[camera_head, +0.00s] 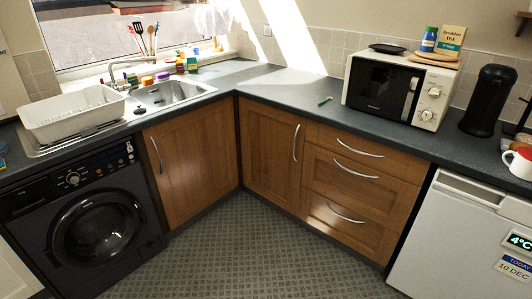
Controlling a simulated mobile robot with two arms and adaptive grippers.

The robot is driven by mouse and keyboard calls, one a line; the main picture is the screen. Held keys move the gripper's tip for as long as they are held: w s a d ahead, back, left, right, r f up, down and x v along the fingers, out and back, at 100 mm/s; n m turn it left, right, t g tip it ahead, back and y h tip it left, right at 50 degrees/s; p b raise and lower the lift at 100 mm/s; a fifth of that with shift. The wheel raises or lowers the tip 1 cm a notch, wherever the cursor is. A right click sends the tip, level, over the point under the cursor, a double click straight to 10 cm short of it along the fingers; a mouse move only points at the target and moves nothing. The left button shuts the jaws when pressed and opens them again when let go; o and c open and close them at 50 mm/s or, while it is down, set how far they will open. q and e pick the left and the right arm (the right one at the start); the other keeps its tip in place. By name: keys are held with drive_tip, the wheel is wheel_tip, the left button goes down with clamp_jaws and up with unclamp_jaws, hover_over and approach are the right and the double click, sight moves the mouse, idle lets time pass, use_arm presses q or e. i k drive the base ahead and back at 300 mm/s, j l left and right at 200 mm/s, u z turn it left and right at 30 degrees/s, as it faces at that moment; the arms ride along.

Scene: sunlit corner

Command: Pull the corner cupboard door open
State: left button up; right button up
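Two wooden cupboard doors meet at the kitchen corner. The left corner cupboard door (190,163) is under the sink and has a curved metal handle (155,155) near its left edge. The right corner cupboard door (269,152) has an upright curved handle (296,143) near its right edge. Both doors look shut, and I cannot tell which one the task means. Neither of my grippers shows in the head view.
A black washing machine (93,227) stands left of the doors; several drawers (345,165) and a white fridge (455,240) stand to the right. The counter (270,85) overhangs the doors. The tiled floor (240,245) in front is clear.

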sight(273, 141)
drive_tip(key=i+z, duration=0.4)
drive_tip(key=i, duration=0.6)
